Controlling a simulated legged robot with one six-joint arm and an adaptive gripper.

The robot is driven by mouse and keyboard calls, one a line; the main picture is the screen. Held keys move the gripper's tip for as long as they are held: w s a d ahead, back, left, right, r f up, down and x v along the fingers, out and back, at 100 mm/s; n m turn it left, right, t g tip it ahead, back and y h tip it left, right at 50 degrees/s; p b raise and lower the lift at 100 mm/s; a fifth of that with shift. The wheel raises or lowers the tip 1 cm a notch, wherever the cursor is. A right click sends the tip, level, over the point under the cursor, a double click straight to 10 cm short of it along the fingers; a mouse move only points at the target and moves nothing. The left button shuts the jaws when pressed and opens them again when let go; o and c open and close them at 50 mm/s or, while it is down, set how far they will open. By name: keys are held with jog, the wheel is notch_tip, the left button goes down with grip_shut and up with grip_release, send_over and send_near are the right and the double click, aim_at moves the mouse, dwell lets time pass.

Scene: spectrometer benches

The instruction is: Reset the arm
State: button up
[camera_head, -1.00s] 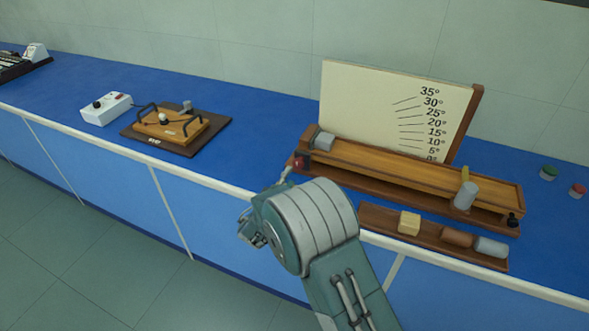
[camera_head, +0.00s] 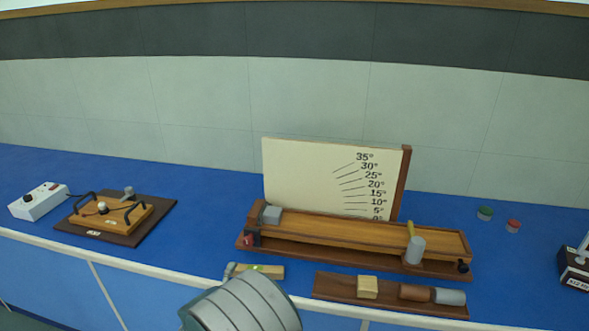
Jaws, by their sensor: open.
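My arm shows only as a rounded, banded grey link (camera_head: 242,305) at the bottom edge, left of centre. My gripper is not in view. The link stands in front of the bench's front edge and overlaps part of it. Just above it in the picture, a small wooden piece (camera_head: 271,272) with a grey end lies on the blue bench, partly near the link. I cannot tell whether the link touches anything.
A wooden inclined-plane rig (camera_head: 350,233) with an angle board (camera_head: 300,170) stands behind. A brown tray (camera_head: 335,287) with blocks lies at front. A wooden device (camera_head: 115,218) and white box (camera_head: 40,201) are left. Green (camera_head: 485,212) and red (camera_head: 513,225) buttons are right.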

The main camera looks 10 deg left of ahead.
jog(key=d+r+m+g+h, duration=0.3)
jog(key=d+r+m+h, duration=0.15)
jog(key=d, duration=0.65)
jog(key=d+r+m+g+h, duration=0.3)
jog(key=d+r, duration=0.3)
jog(key=d, duration=0.4)
jog(key=s+d+r+m+g, duration=0.2)
jog(key=s+d+g, duration=0.1)
jog(key=d, duration=0.3)
jog(key=s+d+r+m+g, duration=0.2)
jog(key=s+d+g, duration=0.15)
jog(key=d, duration=0.35)
jog(key=s+d+r+m+y, duration=0.2)
jog(key=s+m+y, duration=0.1)
jog(key=s, duration=0.6)
jog(key=s+d+r+m+y, duration=0.2)
jog(key=s+y, duration=0.4)
jog(key=s, duration=0.3)
jog(key=shift+s+d+m, duration=0.2)
jog(key=shift+s+m, duration=0.05)
jog(key=shift+m, duration=0.5)
jog(key=shift+r, duration=0.1)
